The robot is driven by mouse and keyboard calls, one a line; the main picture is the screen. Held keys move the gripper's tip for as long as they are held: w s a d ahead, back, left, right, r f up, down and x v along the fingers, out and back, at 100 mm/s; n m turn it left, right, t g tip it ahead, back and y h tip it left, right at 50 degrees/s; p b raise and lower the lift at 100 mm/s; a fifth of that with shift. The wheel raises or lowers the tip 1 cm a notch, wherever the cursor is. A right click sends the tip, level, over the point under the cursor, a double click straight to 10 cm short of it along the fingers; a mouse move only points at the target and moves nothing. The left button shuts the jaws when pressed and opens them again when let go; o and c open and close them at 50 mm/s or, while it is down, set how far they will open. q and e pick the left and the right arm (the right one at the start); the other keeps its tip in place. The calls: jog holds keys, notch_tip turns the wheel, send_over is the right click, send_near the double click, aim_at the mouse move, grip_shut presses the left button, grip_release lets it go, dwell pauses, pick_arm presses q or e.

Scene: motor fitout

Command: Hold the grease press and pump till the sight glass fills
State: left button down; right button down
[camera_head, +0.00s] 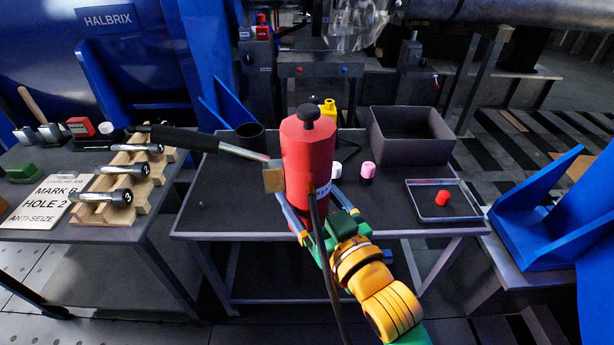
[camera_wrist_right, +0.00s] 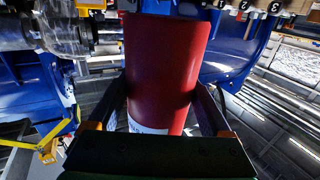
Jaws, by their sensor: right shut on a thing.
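The grease press (camera_head: 308,150) is a red cylinder with a black knob on top. It stands upright in the middle of the head view. Its pump lever (camera_head: 185,139), with a black grip, points out to the left from a brass-coloured block (camera_head: 273,177). A black hose (camera_head: 322,250) hangs down its front. My right gripper (camera_head: 308,228) is shut around the lower body of the press. In the right wrist view the red body (camera_wrist_right: 165,65) fills the space between the two fingers. I cannot make out a sight glass. My left gripper is not in view.
The dark table (camera_head: 230,215) carries a grey bin (camera_head: 412,150), a tray (camera_head: 430,213) with a red cap (camera_head: 442,198), a pink-topped bottle (camera_head: 367,172) and a black cup (camera_head: 250,136). A left-hand table holds a wooden rack (camera_head: 142,190) of tools and a sign (camera_head: 42,203).

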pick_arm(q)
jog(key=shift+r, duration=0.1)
pick_arm(e)
jog(key=shift+s+r, duration=0.35)
jog(key=shift+s, duration=0.05)
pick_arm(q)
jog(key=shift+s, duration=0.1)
pick_arm(e)
jog(key=shift+w, duration=0.1)
jog(key=shift+w+p, duration=0.3)
jog(key=shift+w, duration=1.15)
pick_arm(q)
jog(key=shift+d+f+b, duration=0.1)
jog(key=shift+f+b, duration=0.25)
jog(key=shift+b, duration=0.3)
pick_arm(e)
jog(key=w, duration=1.1)
jog(key=shift+d, duration=0.1)
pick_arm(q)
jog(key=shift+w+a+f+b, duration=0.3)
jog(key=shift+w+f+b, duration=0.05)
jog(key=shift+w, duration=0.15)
pick_arm(e)
jog(key=shift+f, duration=0.6)
